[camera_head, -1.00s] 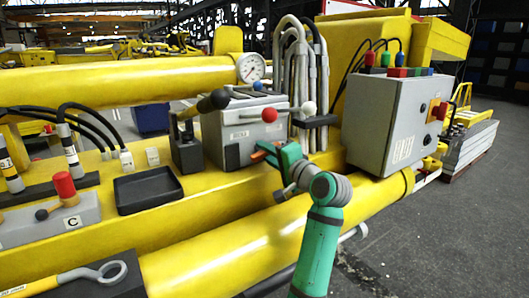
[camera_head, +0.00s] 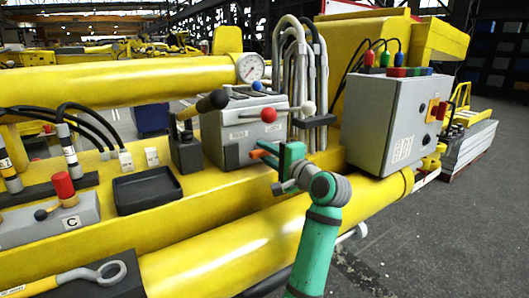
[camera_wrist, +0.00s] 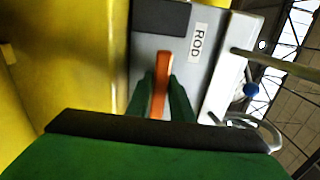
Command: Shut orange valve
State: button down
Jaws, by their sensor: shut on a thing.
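The orange valve handle (camera_head: 257,153) sticks out at the lower front of the grey valve box (camera_head: 226,146), beside my green gripper (camera_head: 272,155). In the wrist view the orange handle (camera_wrist: 160,84) is a narrow bar running up the picture, between the two green fingers of my gripper (camera_wrist: 161,92). The fingers are closed on its sides. A label reading "ROD" (camera_wrist: 198,43) is on the grey surface just beyond and to the right of the handle. The handle's mount is hidden in the head view.
A grey control cabinet (camera_head: 388,125) is on the right. A black tray (camera_head: 147,190) lies left. The yellow cylinder (camera_head: 222,245) runs below my gripper.

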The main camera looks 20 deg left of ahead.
jog(key=c, duration=1.7)
grip_release()
jog(key=v, duration=1)
jog(key=shift+s+d, duration=0.2)
jog(key=shift+d, duration=0.15)
